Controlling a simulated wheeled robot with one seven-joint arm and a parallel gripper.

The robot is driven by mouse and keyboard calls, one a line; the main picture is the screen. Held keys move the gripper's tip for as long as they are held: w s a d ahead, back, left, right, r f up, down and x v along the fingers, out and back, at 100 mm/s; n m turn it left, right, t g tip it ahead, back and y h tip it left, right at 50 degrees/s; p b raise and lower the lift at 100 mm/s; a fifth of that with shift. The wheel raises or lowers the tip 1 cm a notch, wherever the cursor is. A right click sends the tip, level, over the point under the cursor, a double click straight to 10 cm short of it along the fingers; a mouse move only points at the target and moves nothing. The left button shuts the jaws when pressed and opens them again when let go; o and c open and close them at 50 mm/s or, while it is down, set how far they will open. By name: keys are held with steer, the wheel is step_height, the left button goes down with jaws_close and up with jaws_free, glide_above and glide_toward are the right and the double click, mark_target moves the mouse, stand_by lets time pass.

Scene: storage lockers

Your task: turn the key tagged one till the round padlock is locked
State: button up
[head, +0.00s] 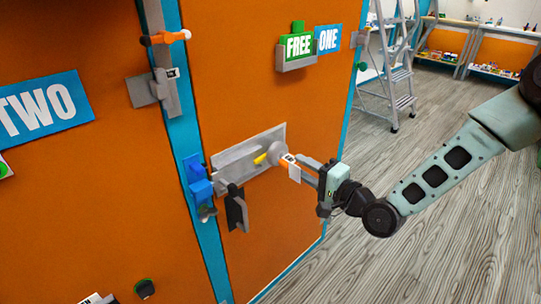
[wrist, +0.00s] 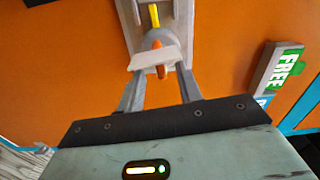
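The round grey padlock (head: 277,152) hangs at the metal hasp plate (head: 237,153) on the orange door marked ONE. A yellow bar (head: 261,158) sticks out beside it, and it also shows in the wrist view (wrist: 154,15). An orange key (head: 288,158) is at the padlock's face, with a white tag (head: 294,173) on it; the tag's writing is unreadable. In the wrist view, the key (wrist: 160,72) lies between my fingers, partly behind the tag (wrist: 152,58). My gripper (wrist: 160,78) seems open around the key, with a gap on each side.
A blue padlock (head: 200,187) and a black hanging piece (head: 236,211) are left of and below the plate. Another latch (head: 150,89) and an orange handle (head: 165,38) are higher left. FREE (head: 299,46) and ONE (head: 328,39) signs sit above. Open floor lies right, with a ladder (head: 392,70) behind.

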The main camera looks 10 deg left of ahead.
steer(key=v, duration=1.5)
steer(key=s+a+f+n+g+h, duration=0.25)
steer(key=s+n+g+h, duration=0.25)
steer(key=n+g+h, duration=0.3)
steer(key=s+d+r+n+g+h, duration=0.25)
steer(key=s+r, duration=0.25)
steer(key=s, duration=0.4)
steer(key=s+d+r+n+g+h, duration=0.1)
steer(key=s+d+r+n+h, duration=0.15)
steer(key=s+r+n, duration=0.4)
step_height(320, 180, up, 13)
steer(key=s+m+p, duration=0.1)
steer(key=m+p, duration=0.2)
steer(key=p, duration=1.1)
steer(key=shift+s+h, duration=0.3)
steer(key=shift+s, duration=0.1)
